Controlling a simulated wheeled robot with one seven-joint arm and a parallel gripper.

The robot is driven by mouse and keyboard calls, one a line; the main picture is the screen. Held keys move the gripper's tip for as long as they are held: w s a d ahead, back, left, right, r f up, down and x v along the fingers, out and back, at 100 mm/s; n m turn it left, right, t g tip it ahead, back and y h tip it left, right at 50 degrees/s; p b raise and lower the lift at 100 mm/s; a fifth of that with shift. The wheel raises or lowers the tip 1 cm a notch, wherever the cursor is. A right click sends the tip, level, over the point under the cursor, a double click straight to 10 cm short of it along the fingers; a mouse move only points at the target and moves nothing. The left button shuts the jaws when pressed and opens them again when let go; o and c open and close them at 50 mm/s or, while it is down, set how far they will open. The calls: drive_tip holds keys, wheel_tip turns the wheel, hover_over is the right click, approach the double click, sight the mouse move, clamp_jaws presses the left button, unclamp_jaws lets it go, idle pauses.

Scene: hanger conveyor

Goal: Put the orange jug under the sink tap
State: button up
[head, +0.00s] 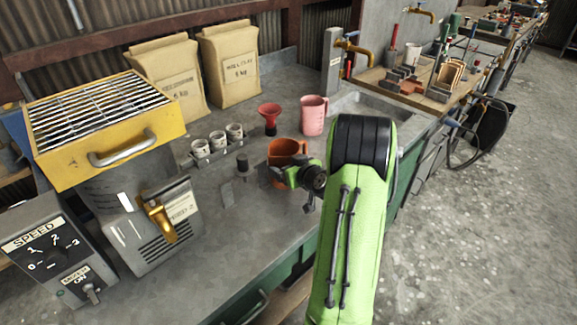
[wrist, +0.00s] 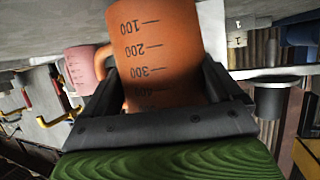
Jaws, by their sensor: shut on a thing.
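The orange jug (head: 284,150) is at the middle of the grey counter, partly hidden behind my gripper (head: 294,174) in the head view. In the wrist view, my gripper (wrist: 160,85) has its two dark fingers on either side of the orange jug (wrist: 160,45) and is shut on it. The jug's dark measuring marks appear upside down there. I cannot tell whether the jug touches the counter. The sink (head: 372,104) is set in the counter to the right and farther back, partly hidden by my arm. A brass tap (head: 352,46) on a grey post reaches over the sink side.
A pink jug (head: 313,116) and a red funnel (head: 270,115) stand just behind the orange jug. Small white cups (head: 217,141) in a rack are to its left. A yellow-topped machine (head: 100,125) and paper sacks (head: 230,65) fill the left and back.

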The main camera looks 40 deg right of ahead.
drive_tip(key=r, duration=0.1)
drive_tip(key=s+r, duration=0.1)
drive_tip(key=r, duration=0.1)
drive_tip(key=s+a+b, duration=0.4)
drive_tip(key=s+b, duration=0.2)
drive_tip(key=s, duration=1)
drive_tip(key=shift+s, duration=0.3)
drive_tip(key=shift+a, duration=0.1)
